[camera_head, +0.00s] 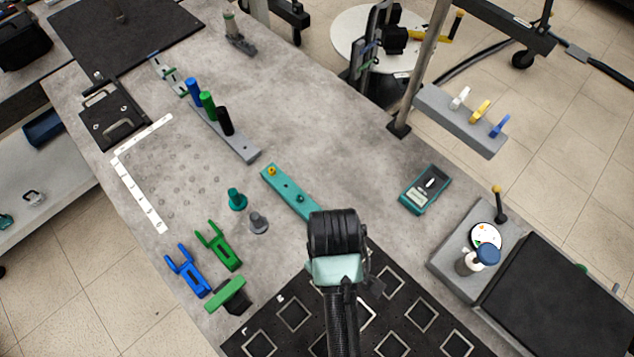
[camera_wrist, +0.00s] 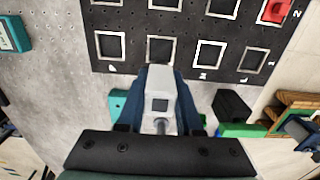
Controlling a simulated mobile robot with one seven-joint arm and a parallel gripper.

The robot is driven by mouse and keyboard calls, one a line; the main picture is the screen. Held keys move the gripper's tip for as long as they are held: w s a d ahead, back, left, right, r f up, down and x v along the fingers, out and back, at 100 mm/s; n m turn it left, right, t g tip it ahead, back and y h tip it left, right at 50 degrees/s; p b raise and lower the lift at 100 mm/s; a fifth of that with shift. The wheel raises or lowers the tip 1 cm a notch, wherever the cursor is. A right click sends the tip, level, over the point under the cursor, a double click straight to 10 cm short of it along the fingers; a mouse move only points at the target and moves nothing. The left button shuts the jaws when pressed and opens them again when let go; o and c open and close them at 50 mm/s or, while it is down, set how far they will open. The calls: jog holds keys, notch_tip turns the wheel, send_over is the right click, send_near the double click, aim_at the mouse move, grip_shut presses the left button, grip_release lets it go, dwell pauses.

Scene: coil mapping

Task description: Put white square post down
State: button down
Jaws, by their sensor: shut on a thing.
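The white square post (camera_wrist: 161,112) is between the dark blue fingers of my gripper (camera_wrist: 161,78) in the wrist view. The gripper is shut on it. A dark square shows on its near face. Beyond the fingertips is the black board (camera_wrist: 135,52) with rows of white square outlines. The fingers point toward the board's edge; height above the surface is hard to tell. In the head view my arm hides the gripper and the post, over the far edge of the black board (camera_head: 290,338).
A teal strip (camera_head: 291,191) lies just beyond my arm. A green and black part (camera_head: 228,294), a green fork (camera_head: 218,246) and a blue fork (camera_head: 188,272) lie left. A teal meter (camera_head: 426,190) lies right. In the wrist view, a red piece (camera_wrist: 275,11) sits on the board.

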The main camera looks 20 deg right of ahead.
jog(key=f, duration=0.5)
jog(key=shift+s, duration=0.2)
jog(key=shift+f, duration=2.3)
jog(key=shift+f, duration=0.15)
jog(key=c, duration=0.6)
grip_release()
jog(key=shift+o, duration=0.2)
notch_tip(320, 180, up, 12)
jog(key=shift+r, duration=0.2)
jog(key=shift+w, duration=0.1)
